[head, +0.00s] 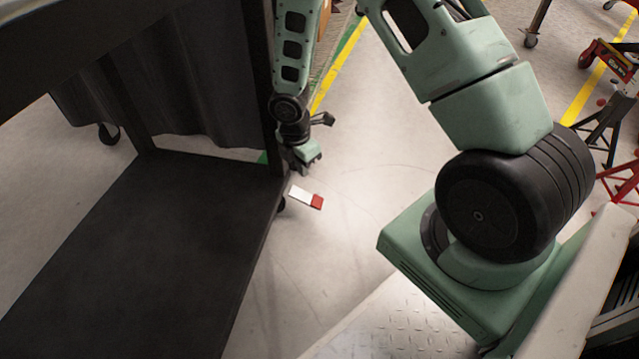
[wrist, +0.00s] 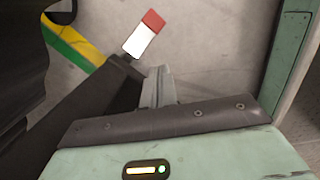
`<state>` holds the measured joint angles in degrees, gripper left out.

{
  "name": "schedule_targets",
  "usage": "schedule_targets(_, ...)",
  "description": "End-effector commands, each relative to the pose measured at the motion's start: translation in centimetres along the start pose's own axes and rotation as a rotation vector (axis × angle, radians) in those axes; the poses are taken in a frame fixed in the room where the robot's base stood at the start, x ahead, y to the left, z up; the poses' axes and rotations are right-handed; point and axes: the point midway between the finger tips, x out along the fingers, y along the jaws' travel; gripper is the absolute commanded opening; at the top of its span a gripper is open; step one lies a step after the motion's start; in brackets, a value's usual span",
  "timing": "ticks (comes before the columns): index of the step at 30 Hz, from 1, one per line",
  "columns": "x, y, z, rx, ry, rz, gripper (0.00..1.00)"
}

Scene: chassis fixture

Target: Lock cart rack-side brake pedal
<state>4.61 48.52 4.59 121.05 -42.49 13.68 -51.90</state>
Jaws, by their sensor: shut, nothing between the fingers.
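The brake pedal (head: 306,198), with a white part and a red end, sticks out low beside the near right corner post of the dark cart (head: 150,240). It also shows in the wrist view (wrist: 143,35), beyond the end of a dark bar. My gripper (head: 308,165) is shut and empty, just above and behind the pedal in the head view. The caster under the pedal is mostly hidden by the cart.
The cart's lower shelf is bare and fills the left of the head view. Pale floor (head: 340,230) lies open right of the pedal. A yellow and green floor stripe (head: 340,60) runs behind my arm. Red stands (head: 622,180) are at the far right.

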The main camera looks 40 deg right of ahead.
Motion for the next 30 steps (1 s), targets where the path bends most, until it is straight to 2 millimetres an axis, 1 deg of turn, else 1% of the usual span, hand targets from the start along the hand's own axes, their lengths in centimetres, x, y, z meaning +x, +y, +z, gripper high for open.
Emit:
schedule_targets(1, -1.5, 0.0, 0.0, 0.000, 0.001, 0.001, 0.00)
schedule_targets(3, -2.4, 0.0, 0.0, 0.000, 0.001, 0.001, 0.00)
schedule_targets(7, -3.4, -0.1, 0.1, 0.000, 0.000, -0.001, 0.00)
schedule_targets(11, -3.7, -0.1, 0.0, -0.001, 0.000, -0.001, 0.00)
schedule_targets(27, -3.6, 0.0, 0.0, -0.001, 0.000, -0.001, 0.00)
schedule_targets(30, -4.2, 0.0, 0.1, 0.027, -0.001, 0.005, 0.00)
